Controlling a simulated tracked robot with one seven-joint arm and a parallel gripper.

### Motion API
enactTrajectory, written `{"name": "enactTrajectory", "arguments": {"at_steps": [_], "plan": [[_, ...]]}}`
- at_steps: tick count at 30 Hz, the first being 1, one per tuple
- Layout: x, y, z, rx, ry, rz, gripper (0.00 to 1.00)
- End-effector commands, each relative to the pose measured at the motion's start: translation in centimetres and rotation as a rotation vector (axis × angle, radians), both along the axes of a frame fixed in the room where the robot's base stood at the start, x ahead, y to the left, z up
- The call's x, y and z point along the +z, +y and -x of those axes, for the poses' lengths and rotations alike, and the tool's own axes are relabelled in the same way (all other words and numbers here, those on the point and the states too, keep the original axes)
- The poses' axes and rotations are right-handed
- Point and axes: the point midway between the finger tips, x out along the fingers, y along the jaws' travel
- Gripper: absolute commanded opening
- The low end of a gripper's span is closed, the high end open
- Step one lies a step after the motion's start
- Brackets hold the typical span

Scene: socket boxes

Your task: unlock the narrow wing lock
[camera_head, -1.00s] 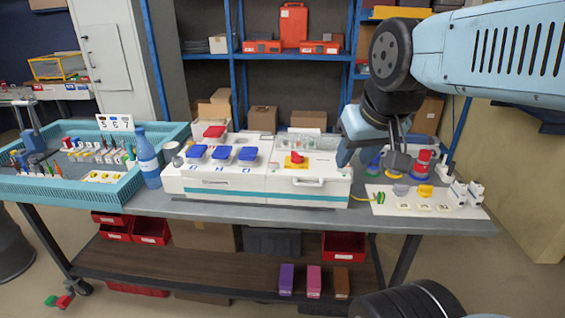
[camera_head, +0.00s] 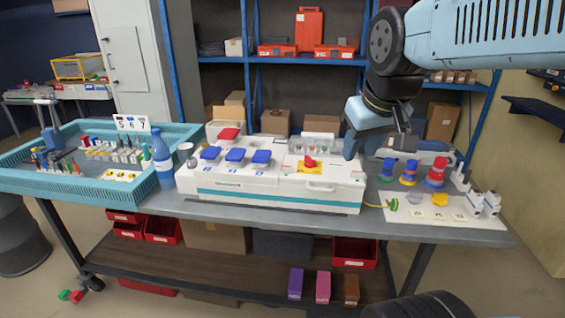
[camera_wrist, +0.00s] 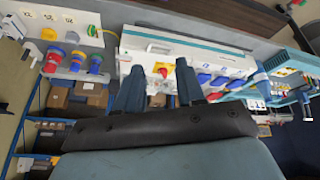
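Two small wing-shaped knobs, one grey (camera_head: 414,199) and one yellow (camera_head: 440,200), stand on the white board at the right of the bench. I cannot tell from their shape which is the narrow wing lock. They also show in the wrist view, the grey one (camera_wrist: 72,37) beside the yellow one (camera_wrist: 93,31). A red knob (camera_head: 309,162) sits on a yellow plate on the white box. My gripper (camera_wrist: 160,68) is open and empty, its two dark blue fingers apart. In the head view it hangs above the right end of the white box, touching no knob.
The white box (camera_head: 270,196) has several blue lids. Tall blue, yellow and red round sockets (camera_head: 436,174) stand behind the board. Small white switch blocks (camera_head: 484,203) stand at its right end. A blue bottle (camera_head: 162,160) and teal tray (camera_head: 110,195) are at left.

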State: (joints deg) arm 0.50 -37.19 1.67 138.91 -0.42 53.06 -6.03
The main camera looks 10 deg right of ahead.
Motion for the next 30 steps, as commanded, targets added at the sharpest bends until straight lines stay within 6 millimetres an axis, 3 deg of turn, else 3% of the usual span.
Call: {"name": "enactTrajectory", "arguments": {"at_steps": [7, 14, 23, 30], "plan": [[1.2, 1.3, -6.3, 0.204, 0.098, 0.105, 0.38], [1.1, 2.8, -12.2, 0.408, 0.187, 0.179, 0.38], [-0.8, 4.9, -20.0, 0.683, 0.29, 0.232, 0.38], [-3.5, 6.6, -26.1, 0.907, 0.358, 0.245, 0.38]]}}
